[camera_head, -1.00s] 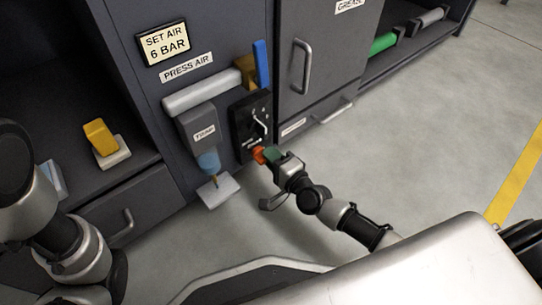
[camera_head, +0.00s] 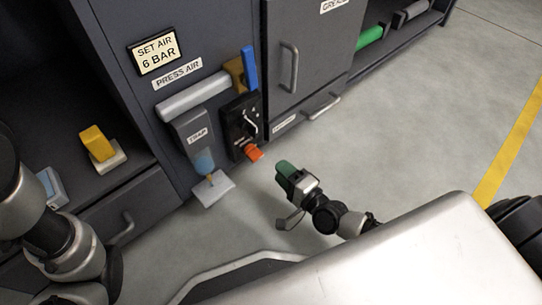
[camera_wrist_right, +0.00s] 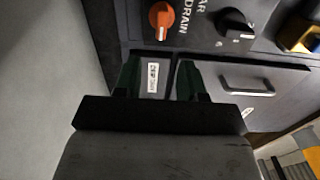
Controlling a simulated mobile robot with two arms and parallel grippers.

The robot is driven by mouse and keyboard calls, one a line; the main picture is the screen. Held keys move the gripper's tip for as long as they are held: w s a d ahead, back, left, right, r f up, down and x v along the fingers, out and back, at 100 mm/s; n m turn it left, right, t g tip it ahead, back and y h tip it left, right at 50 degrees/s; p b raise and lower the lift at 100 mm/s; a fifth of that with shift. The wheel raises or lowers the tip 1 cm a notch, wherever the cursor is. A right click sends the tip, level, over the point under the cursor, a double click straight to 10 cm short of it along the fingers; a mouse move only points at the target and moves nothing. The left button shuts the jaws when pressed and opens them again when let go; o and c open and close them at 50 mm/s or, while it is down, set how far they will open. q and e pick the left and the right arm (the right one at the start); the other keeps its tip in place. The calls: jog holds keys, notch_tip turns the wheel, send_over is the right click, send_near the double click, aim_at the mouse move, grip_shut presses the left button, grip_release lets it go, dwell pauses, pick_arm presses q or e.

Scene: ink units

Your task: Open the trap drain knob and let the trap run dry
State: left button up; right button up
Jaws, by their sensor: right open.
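The orange drain knob (camera_head: 254,153) sits low on a black control panel (camera_head: 240,112). In the right wrist view the knob (camera_wrist_right: 162,20) stands beside the word DRAIN, its grip roughly upright. The grey trap (camera_head: 194,128) has a bluish bowl (camera_head: 204,162) with a small brass-coloured tip below. I cannot tell how much liquid is in the bowl. My right gripper (camera_head: 286,172) is open and empty, apart from the knob, to its lower right. Its two dark green fingers (camera_wrist_right: 158,80) also show in the right wrist view. My left arm shows at left, its gripper does not.
A pale tray (camera_head: 214,190) lies under the trap. A black knob (camera_wrist_right: 236,24) is right of the orange one. A blue lever (camera_head: 249,68) stands above the panel. A drawer handle (camera_head: 325,108) juts out at right. The floor around my right gripper is clear.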

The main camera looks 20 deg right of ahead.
jog(key=v, duration=0.2)
jog(key=shift+s+p, duration=0.3)
